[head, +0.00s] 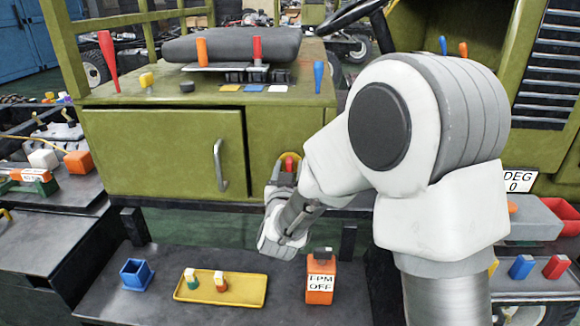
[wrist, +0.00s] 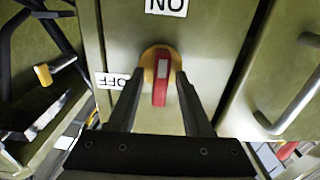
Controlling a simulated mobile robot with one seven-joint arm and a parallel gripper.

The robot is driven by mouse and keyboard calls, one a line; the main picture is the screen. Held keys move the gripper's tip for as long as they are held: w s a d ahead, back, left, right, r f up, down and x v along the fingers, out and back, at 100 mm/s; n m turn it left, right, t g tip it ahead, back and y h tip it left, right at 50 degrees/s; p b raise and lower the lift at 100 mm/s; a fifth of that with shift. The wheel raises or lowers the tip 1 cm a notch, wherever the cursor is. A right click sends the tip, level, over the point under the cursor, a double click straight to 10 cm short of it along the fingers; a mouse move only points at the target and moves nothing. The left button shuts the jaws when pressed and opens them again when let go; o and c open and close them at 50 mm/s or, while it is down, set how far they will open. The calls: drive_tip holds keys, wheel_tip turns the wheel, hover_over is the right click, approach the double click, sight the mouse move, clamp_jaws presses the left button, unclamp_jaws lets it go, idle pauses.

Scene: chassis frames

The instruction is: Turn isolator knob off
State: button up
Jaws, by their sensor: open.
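The red isolator knob (wrist: 162,80) sits on a round yellow base (wrist: 149,62) on the olive panel. A pale mark on its upper part lies toward the ON label (wrist: 166,5), which reads upside down in the wrist view. The OFF label (wrist: 113,81), also inverted, is to the left, partly hidden by a finger. My gripper (wrist: 159,88) is open, with one finger on each side of the knob; I cannot tell whether either touches it. In the head view the knob (head: 289,164) shows at the panel's right, with my gripper (head: 284,174) around it.
A cabinet door with a metal handle (head: 219,165) is left of the knob. Below stand a yellow tray (head: 250,292), a blue cup (head: 136,274) and an orange block labelled EPM OFF (head: 320,280). Several coloured levers stand on the ledge above.

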clamp_jaws()
idle(0.5)
drive_tip(key=n, duration=0.4)
drive_tip(key=shift+a+n, duration=0.15)
drive_tip(key=shift+n, duration=0.15)
drive_tip(key=n+p, duration=0.2)
drive_tip(key=n, duration=0.2)
drive_tip(key=shift+a+n, duration=0.1)
drive_tip(key=shift+n, duration=0.2)
drive_tip(key=n+p, duration=0.2)
drive_tip(key=n, duration=0.2)
drive_tip(key=shift+f+n+p, duration=0.15)
drive_tip(key=shift+n+p, duration=1.25)
drive_tip(key=shift+n, duration=0.9)
